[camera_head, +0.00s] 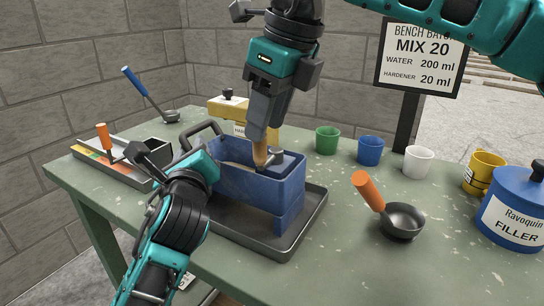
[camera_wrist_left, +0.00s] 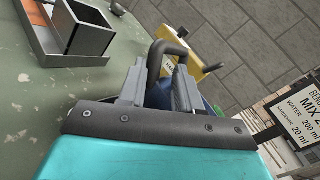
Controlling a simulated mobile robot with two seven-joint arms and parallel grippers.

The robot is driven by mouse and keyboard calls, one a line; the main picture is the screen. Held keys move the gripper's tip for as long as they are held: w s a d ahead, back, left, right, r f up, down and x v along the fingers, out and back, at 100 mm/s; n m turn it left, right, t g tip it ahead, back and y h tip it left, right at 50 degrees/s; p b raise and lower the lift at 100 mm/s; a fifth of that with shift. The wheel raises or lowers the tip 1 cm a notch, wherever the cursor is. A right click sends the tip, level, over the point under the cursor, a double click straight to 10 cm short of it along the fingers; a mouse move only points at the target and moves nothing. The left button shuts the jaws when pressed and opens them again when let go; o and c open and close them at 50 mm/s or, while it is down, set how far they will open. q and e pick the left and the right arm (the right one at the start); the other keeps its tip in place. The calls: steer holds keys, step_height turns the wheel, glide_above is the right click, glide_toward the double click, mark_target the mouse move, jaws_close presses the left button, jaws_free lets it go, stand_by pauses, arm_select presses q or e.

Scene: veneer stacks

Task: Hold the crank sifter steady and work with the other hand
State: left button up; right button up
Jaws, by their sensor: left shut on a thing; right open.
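The crank sifter (camera_head: 287,188) is a blue box standing on a dark tray (camera_head: 300,228). Its dark loop handle (camera_head: 207,128) is on the left side, and it also shows in the left wrist view (camera_wrist_left: 168,48). My left gripper (camera_head: 203,165) is shut on this handle; in the left wrist view its grey fingers (camera_wrist_left: 165,82) flank the bar. My right gripper (camera_head: 262,132) points down over the sifter, open, with its fingertips at the wooden crank knob (camera_head: 260,154). Whether it touches the knob is unclear. The sifter's inside is mostly hidden.
Green (camera_head: 327,140), blue (camera_head: 370,150) and white (camera_head: 418,161) cups stand behind right, with yellow cups (camera_head: 484,170) and a blue filler pot (camera_head: 513,205) beyond. An orange-handled ladle (camera_head: 404,220) lies right of the tray. A yellow hardener container (camera_head: 228,108) stands behind.

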steer(key=shift+x, duration=1.75)
jaws_close()
